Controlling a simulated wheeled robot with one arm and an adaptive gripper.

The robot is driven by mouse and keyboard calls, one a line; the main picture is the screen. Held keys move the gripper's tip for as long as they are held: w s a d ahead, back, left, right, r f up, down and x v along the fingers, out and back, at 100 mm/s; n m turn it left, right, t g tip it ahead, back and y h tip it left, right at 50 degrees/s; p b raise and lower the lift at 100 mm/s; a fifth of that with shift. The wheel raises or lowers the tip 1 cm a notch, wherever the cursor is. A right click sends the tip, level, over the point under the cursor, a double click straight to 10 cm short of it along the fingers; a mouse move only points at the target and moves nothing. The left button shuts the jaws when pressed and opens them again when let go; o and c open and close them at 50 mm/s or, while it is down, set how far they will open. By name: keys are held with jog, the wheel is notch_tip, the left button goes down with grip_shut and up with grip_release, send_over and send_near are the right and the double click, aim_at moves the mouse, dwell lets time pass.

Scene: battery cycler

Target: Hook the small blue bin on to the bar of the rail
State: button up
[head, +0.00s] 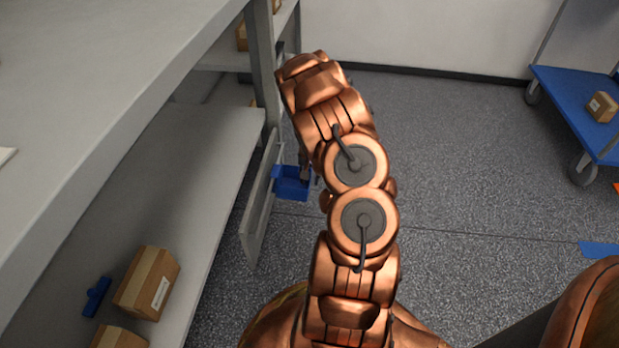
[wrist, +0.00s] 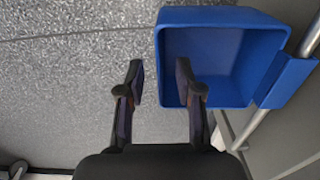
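The small blue bin (wrist: 215,62) is at the upper right in the wrist view, open side toward the camera and empty. Its flange (wrist: 288,82) lies across the metal bar (wrist: 312,38) and hides part of it, so it looks hooked over the bar. My gripper (wrist: 160,80) is open: one finger is outside the bin's near wall, the other over the inside, with gaps to the wall. In the head view the bin (head: 292,183) is beside the grey rail panel (head: 256,215); my arm mostly hides the gripper.
A grey shelf unit (head: 215,140) stands at left, with cardboard boxes (head: 147,283) and a blue item (head: 97,297) on its lower shelf. A blue cart (head: 570,95) with a box (head: 601,106) is at far right. The speckled floor between is clear.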

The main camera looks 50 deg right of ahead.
notch_tip(320, 180, up, 12)
jog(key=shift+s, duration=0.15)
dwell(0.5)
